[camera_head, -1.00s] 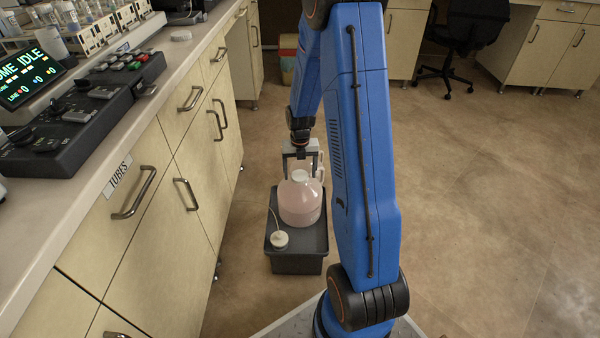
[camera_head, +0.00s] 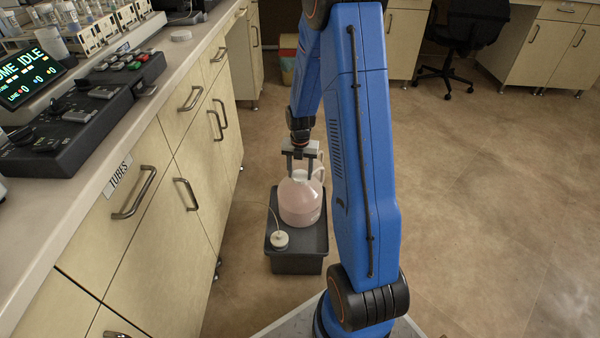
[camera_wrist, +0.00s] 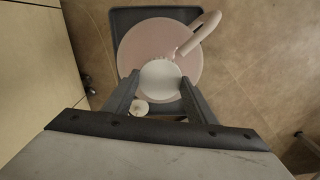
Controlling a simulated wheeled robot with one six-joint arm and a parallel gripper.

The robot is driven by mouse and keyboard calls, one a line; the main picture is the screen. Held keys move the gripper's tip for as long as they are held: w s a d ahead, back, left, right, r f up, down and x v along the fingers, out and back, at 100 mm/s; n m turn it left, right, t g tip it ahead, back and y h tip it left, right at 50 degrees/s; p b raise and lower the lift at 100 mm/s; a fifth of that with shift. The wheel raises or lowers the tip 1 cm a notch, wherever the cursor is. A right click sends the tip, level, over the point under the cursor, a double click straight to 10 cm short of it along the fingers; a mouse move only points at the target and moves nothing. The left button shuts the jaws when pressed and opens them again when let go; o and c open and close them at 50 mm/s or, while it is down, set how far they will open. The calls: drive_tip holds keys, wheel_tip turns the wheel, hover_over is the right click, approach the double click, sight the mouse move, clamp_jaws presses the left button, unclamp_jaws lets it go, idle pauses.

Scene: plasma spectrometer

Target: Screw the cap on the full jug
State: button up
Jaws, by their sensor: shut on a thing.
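The jug (camera_head: 300,208) is a translucent white jug with pink liquid filling much of it. It stands upright in a dark grey tray (camera_head: 297,264) on the floor; its handle is at the right in the wrist view (camera_wrist: 203,33). A white round cap (camera_wrist: 160,80) is at the jug's mouth, and its white side also shows in the head view (camera_head: 300,176). My gripper (camera_head: 301,177) points down over the jug, with its two fingers (camera_wrist: 160,84) shut on opposite sides of the cap. How deep the threads sit is hidden.
A smaller white cap with a thin tube (camera_head: 280,239) lies in the tray, in front of the jug. Cabinets (camera_head: 140,215) with protruding handles stand close at the left. The floor at the right is clear.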

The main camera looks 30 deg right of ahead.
drive_tip(key=o, duration=1.5)
drive_tip(key=shift+c, duration=0.2)
wheel_tip(320, 180, up, 17)
drive_tip(key=shift+r, duration=0.2)
drive_tip(key=s+a+r+m+t, duration=0.2)
drive_tip(key=s+a+r+m, duration=0.8)
drive_tip(key=s+r+m, duration=0.25)
drive_tip(key=s+a+r+m+t, duration=0.1)
drive_tip(key=s+a+m, duration=0.2)
drive_tip(key=s+m, duration=0.4)
drive_tip(key=s+a+r+m+t, duration=0.1)
drive_tip(key=s+a+m, duration=0.2)
drive_tip(key=s+m, duration=0.5)
drive_tip(key=shift+s+a+r+t, duration=0.2)
drive_tip(key=shift+s+a+t, duration=0.2)
drive_tip(key=shift+s, duration=0.85)
